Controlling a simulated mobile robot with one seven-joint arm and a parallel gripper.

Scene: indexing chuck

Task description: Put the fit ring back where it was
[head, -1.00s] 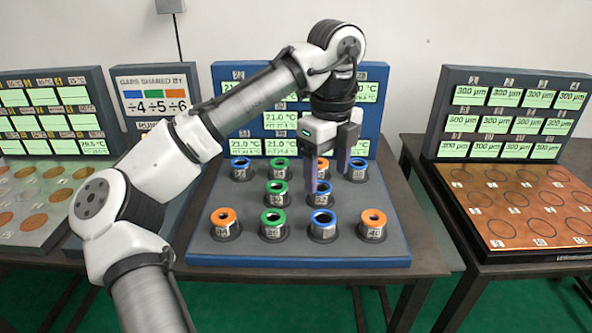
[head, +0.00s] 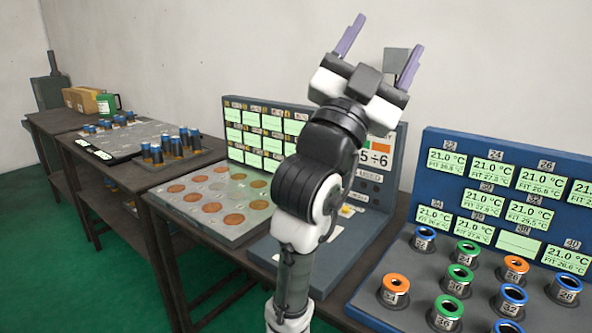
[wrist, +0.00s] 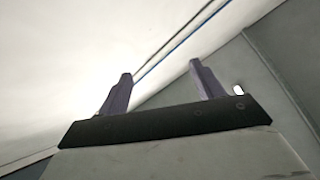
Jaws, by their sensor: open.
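Several coloured rings, such as an orange ring (head: 396,284), a green ring (head: 449,306) and a blue ring (head: 567,284), sit on numbered dark holders on the blue-edged station (head: 380,296) at the lower right. I cannot tell which one is the fit ring. The station's upright panel (head: 475,150) shows temperature and fit readings, and one display (head: 519,243) is blank. My gripper (head: 381,48) is raised high, fingers pointing up, open and empty, well away from the rings. In the wrist view its spread fingers (wrist: 160,70) have nothing between them.
A display board with copper discs (head: 235,219) stands left of my arm. A panel marked ÷6 (head: 380,158) is partly hidden behind my arm. The green floor (head: 75,270) is open at the left.

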